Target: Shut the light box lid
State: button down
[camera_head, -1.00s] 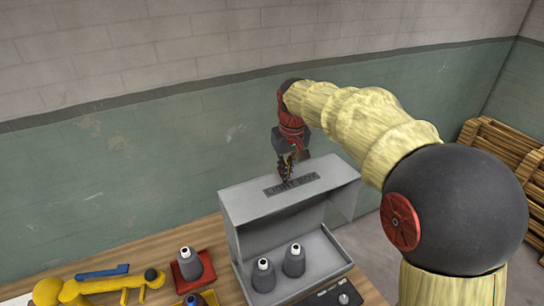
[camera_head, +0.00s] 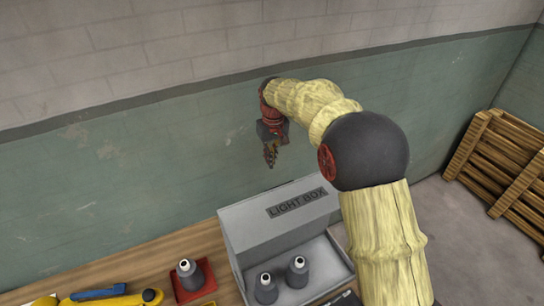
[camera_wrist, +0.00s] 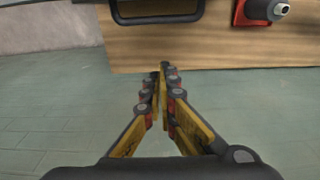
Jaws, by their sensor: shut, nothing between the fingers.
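The grey light box (camera_head: 340,262) stands on the wooden table. Its lid (camera_head: 250,226), marked LIGHT BOX, is raised and tilted, with the front of the box open beneath it.
A red tray (camera_head: 183,292) with a grey cone (camera_head: 190,271) on it stands left of the box. A blue bar (camera_head: 98,293) and a yellow tool (camera_head: 120,301) lie further left. Wooden pallets (camera_head: 500,165) stand at the right. The wall (camera_head: 130,185) runs behind the table.

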notch_tip(320, 180, down, 6)
jog(key=s+d+p, duration=0.1)
jog(key=s, duration=0.2)
jog(key=shift+d+r, duration=0.15)
jog(key=shift+r, duration=0.05)
dwell(0.5)
